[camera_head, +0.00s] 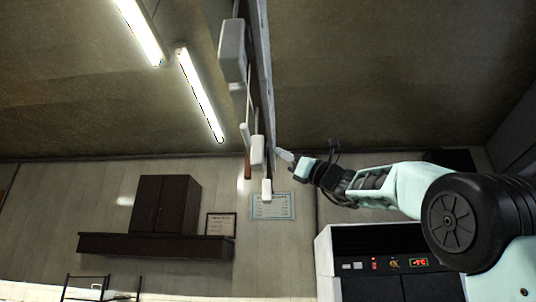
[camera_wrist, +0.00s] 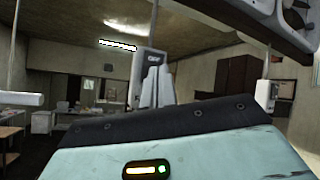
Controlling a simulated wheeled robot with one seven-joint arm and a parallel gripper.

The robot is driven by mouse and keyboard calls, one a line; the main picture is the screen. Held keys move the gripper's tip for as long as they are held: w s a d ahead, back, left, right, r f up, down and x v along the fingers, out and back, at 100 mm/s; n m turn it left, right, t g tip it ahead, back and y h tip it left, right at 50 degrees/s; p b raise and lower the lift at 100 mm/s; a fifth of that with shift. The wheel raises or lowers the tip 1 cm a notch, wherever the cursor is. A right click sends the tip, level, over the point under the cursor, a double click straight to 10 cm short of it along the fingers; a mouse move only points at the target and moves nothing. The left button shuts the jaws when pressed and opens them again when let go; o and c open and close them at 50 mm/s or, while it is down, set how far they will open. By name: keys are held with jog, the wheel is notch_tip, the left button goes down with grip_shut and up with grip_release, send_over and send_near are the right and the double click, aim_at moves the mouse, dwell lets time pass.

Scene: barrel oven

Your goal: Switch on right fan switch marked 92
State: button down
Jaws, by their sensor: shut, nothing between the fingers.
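My gripper (camera_head: 284,156) is raised in the head view at the end of my arm, close to a long upright strip with white boxes. In the wrist view its two grey fingers (camera_wrist: 157,82) are together and empty, in front of a white hanging box (camera_wrist: 148,62) with a small dark label. I cannot tell whether they touch it. No marking 92 is readable, so I cannot single out the right fan switch.
White boxes (camera_head: 232,50) hang along the strip (camera_head: 266,75) near my gripper. A dark shelf (camera_head: 155,246) with a cabinet (camera_head: 165,204) is on the back wall, beside a framed sheet (camera_head: 272,206).

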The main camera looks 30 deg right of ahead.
jog(key=shift+s+d, duration=0.1)
jog(key=s+d, duration=0.1)
jog(key=d, duration=0.1)
jog(key=s+d, duration=0.1)
jog(key=d, duration=0.1)
jog(key=shift+s+r, duration=0.35)
dwell(0.7)
